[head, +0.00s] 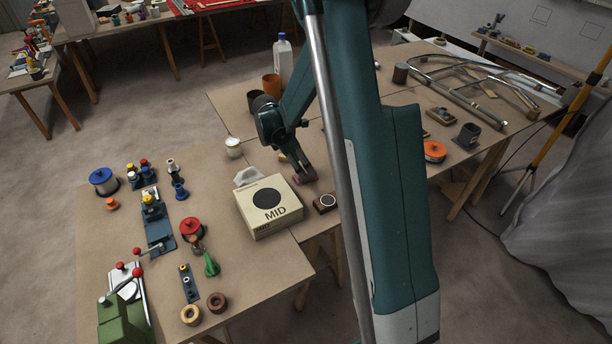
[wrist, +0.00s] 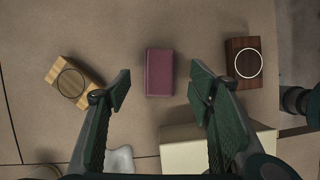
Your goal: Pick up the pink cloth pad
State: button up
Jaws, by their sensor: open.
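The pink cloth pad (wrist: 159,72) is a small, dark pink rectangular block lying on the brown table. In the wrist view it sits at the upper middle, just beyond and between my fingertips. In the head view the pad (head: 304,177) shows partly, under my gripper and behind the box. My gripper (wrist: 158,92) is open, with one finger to each side of the pad's line and nothing between them. In the head view my gripper (head: 301,168) points down close to the pad. I cannot tell how high the fingertips are above it.
A light wooden block (wrist: 87,73) lies left of the pad, and a dark wooden block with a white ring (wrist: 253,63) lies right. The cream MID box (head: 285,221) stands close by. A white lump (wrist: 121,160) lies near the left finger. A white cup (head: 233,148) stands left.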

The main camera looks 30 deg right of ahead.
jog(key=shift+b+x, duration=0.55)
jog(key=shift+x, duration=2.1)
jog(key=shift+a, duration=0.1)
jog(key=c, duration=0.9)
